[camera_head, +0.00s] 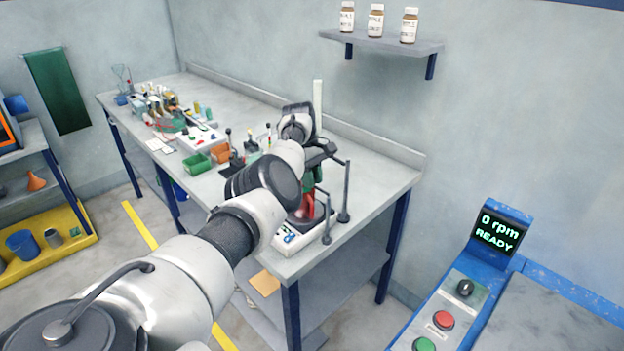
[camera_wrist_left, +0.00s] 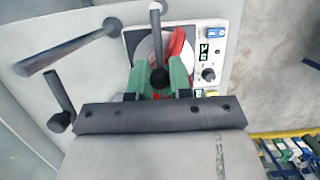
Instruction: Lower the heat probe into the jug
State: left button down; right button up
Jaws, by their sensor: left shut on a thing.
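My left gripper (camera_head: 309,183) is over the hotplate at the near right end of the bench. In the left wrist view its green fingers (camera_wrist_left: 160,82) are closed around a dark rod with a rounded end, which I take as the heat probe (camera_wrist_left: 156,40). A red jug (camera_head: 318,209) stands on the white hotplate (camera_head: 284,239), largely hidden by my arm and gripper. In the wrist view a red part of the jug (camera_wrist_left: 180,42) shows just beyond the fingers. I cannot tell whether the probe's lower end is inside the jug. My right gripper is not in view.
Dark upright posts (camera_head: 345,190) stand close beside the hotplate. A control panel (camera_head: 462,300) stands at the right.

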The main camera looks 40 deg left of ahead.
pick_arm(q)
jog(key=shift+s+d+f, duration=0.1)
jog(key=shift+f, duration=0.2)
jog(key=c, duration=1.3)
grip_release()
jog(key=shift+o, duration=1.4)
jog(key=shift+r, duration=0.25)
jog(key=shift+a+r+p, duration=0.2)
jog(key=shift+r+p, duration=0.3)
jog(key=shift+p, duration=0.15)
jog(key=p+v, duration=0.9)
jog(key=p, duration=0.1)
jog(key=shift+a+r, duration=0.2)
